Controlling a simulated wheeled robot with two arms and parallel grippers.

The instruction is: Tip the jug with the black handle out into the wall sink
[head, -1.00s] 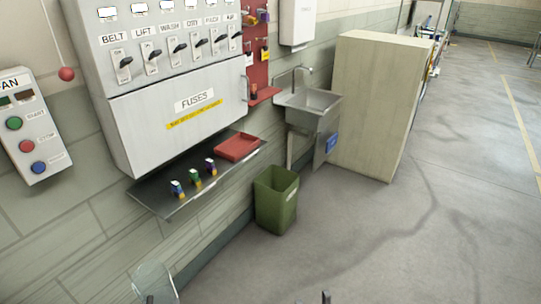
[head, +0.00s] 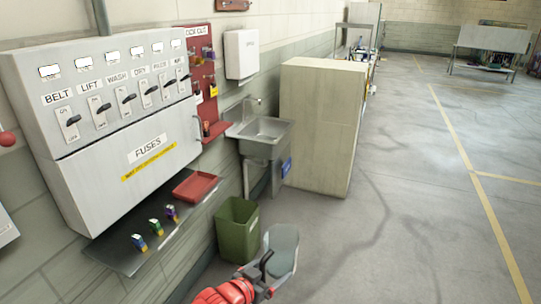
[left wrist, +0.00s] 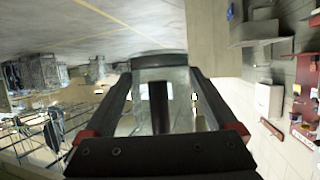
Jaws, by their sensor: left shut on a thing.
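The clear grey-tinted jug (head: 284,248) is at the bottom middle of the head view, looking roughly upright. My left gripper (head: 266,268), on a red arm, is shut on its black handle (head: 265,258). In the left wrist view the jug (left wrist: 160,68) is beyond the gripper (left wrist: 160,112), with the dark handle between the two fingers. I cannot tell how full it is. The wall sink (head: 268,133), a grey metal basin with a tap, is farther back along the wall, well apart from the jug. My right gripper is not in view.
A green bin (head: 238,232) stands on the floor before the sink, close to the jug. A pale cabinet (head: 322,125) is right of the sink. The fuse panel's shelf (head: 115,245) with a red tray (head: 196,186) juts out left. Open floor (head: 420,220) lies to the right.

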